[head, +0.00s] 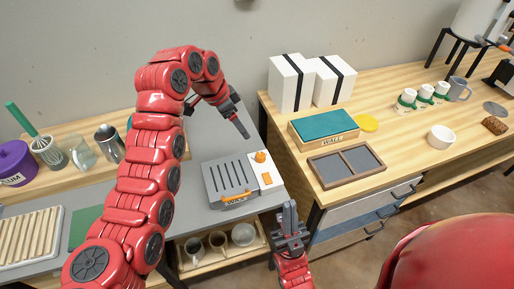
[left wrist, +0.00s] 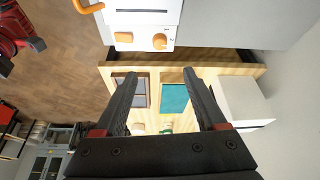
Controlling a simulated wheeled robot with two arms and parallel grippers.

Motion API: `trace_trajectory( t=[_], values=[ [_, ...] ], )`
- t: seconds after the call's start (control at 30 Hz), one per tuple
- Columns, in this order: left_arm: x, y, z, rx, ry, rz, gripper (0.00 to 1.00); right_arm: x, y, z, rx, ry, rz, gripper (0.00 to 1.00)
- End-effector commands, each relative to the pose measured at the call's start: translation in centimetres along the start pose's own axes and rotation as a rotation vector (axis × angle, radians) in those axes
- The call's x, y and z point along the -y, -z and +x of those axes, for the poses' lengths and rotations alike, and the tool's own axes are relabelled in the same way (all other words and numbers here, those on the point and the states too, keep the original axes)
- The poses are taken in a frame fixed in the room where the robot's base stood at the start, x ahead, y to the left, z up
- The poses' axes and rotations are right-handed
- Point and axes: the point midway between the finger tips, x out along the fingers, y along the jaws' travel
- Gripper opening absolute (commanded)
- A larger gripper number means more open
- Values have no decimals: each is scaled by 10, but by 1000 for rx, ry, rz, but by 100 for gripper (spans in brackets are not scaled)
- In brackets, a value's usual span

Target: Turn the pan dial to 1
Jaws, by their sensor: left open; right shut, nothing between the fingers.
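The dial (head: 260,156) is a round orange knob on the white panel of a grey slotted unit (head: 230,178). It also shows near the top of the left wrist view (left wrist: 160,41). Its number marks are too small to read. My left gripper (head: 244,133) hangs above and behind the dial, apart from it, pointing down. Its two black fingers stand open and empty in the left wrist view (left wrist: 160,75). My right gripper (head: 290,205) is shut and empty, pointing up, in front of and to the right of the unit, not touching the dial.
The unit has an orange handle (head: 235,198) at its front and a flat orange patch (head: 267,178) on its panel. A wooden bench to the right carries white boxes (head: 290,82), a teal-topped block (head: 325,127) and a divided tray (head: 345,166). A metal pitcher (head: 109,143) stands left.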

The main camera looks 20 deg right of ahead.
Motion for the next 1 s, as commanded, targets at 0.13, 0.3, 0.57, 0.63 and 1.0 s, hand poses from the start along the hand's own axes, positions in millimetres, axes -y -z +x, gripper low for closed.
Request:
trace_trajectory(
  t=[0.13, 0.3, 0.57, 0.63, 1.0],
  values=[
    [-1, 1, 16, -1, -3, 1, 73, 0, -1, -5, 0, 0, 0, 0],
    [-2, -1, 45, 5, -5, 0, 73, 0, -1, -7, 0, 0, 0, 0],
    [-2, 0, 104, 7, -5, -1, 73, 0, 2, 10, 0, 0, 0, 0],
    [-2, -1, 119, 7, -4, -2, 73, -1, 2, 12, 0, 0, 0, 0],
    [0, 0, 160, 2, -1, 1, 73, -1, 3, 16, 0, 0, 0, 0]
  ],
)
